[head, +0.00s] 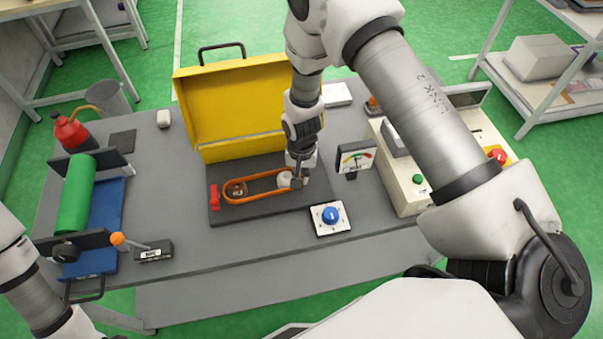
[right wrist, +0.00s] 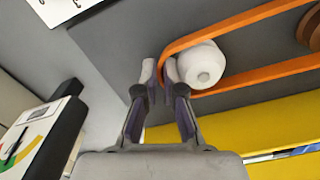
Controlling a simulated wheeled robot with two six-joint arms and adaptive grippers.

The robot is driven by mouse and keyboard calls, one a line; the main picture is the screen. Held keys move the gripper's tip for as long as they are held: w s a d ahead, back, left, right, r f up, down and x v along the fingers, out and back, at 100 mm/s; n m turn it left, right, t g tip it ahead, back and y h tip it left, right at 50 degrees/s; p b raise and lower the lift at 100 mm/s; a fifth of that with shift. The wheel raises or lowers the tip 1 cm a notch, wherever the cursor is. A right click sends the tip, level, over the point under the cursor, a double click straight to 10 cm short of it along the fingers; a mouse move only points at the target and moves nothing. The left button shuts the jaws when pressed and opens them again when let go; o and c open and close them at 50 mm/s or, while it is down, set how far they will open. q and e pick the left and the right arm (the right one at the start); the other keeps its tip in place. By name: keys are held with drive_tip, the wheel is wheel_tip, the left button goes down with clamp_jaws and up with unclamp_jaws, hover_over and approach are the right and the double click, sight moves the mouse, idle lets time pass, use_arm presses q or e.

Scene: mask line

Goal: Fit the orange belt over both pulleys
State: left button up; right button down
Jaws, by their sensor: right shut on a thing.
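The orange belt (head: 258,197) is a long loop on the dark base plate (head: 265,213). In the head view it surrounds the brown pulley (head: 236,189) at its left end and the white pulley (head: 284,179) at its right end. My right gripper (head: 298,180) is shut on the belt's right end, beside the white pulley. In the right wrist view the fingers (right wrist: 159,72) pinch the belt (right wrist: 195,42) next to the white pulley (right wrist: 203,66). I cannot tell whether the belt sits in the pulley grooves. My left arm shows at the lower left; its gripper is out of view.
A red lever (head: 214,197) stands at the plate's left edge. An open yellow case (head: 235,105) is behind it. A blue button box (head: 330,217) is in front right, and a gauge (head: 355,157) stands right. A green roller (head: 76,195) is at the left.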

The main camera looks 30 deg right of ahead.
drive_tip(key=shift+f, duration=0.1)
drive_tip(key=c, duration=1.2)
unclamp_jaws()
drive_tip(key=shift+w, duration=0.1)
wheel_tip(320, 180, up, 12)
